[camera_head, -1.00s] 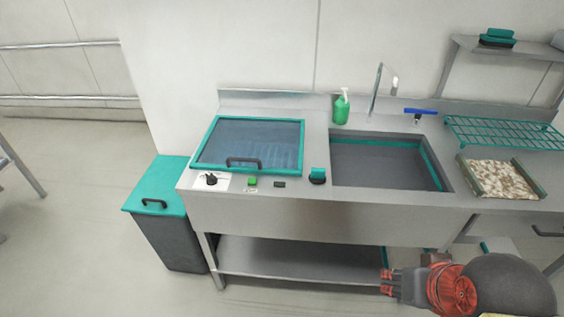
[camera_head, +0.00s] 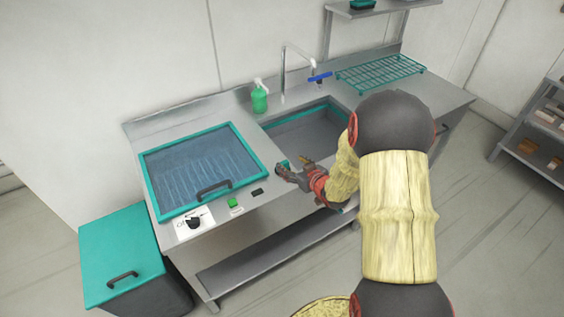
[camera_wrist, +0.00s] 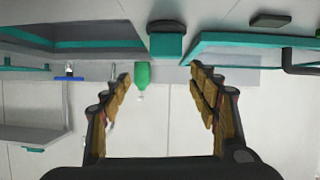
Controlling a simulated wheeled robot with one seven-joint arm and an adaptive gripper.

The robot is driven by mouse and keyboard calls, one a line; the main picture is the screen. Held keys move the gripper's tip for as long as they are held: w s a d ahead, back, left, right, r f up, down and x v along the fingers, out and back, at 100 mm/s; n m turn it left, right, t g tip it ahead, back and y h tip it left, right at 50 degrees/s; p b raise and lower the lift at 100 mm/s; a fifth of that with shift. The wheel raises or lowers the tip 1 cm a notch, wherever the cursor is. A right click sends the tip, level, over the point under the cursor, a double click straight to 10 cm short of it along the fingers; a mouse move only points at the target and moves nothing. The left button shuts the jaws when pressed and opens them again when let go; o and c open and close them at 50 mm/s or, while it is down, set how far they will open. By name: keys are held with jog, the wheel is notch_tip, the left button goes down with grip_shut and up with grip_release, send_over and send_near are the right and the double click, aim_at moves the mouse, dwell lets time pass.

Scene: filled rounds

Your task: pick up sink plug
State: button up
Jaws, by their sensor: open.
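A small piece with a teal block on a dark base, which looks like the sink plug (camera_wrist: 166,45), stands on the steel counter between the sink and the framed lid. In the head view only a bit of its teal part (camera_head: 283,164) shows, beside my fingertips; the rest is hidden. My gripper (camera_head: 284,173) is over the front part of the counter at the sink's left edge. In the wrist view, which is upside down, my gripper (camera_wrist: 160,78) has its fingers spread and empty, with the plug ahead of and between the tips, apart from them.
The sink basin (camera_head: 300,132) opens right of the plug. A blue-glazed lid with teal frame (camera_head: 200,170) and handle lies left. A green soap bottle (camera_head: 260,98) and tap (camera_head: 284,70) stand behind. A small dark block (camera_head: 258,192) lies in front.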

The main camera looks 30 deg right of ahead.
aim_at(284, 165)
jog(key=shift+s+f+t+p, duration=0.3)
jog(key=shift+s+f+t, duration=0.1)
jog(key=shift+f, duration=0.45)
jog(key=shift+a+f+y, duration=0.1)
jog(key=shift+f+y, duration=0.1)
jog(key=shift+y, duration=0.1)
jog(key=b+x, duration=0.1)
jog(key=x, duration=0.6)
jog(key=shift+w+a+f, duration=0.15)
jog(key=shift+w+f, duration=0.05)
jog(key=shift+w, duration=0.05)
jog(key=c, duration=0.4)
jog(key=c, duration=0.9)
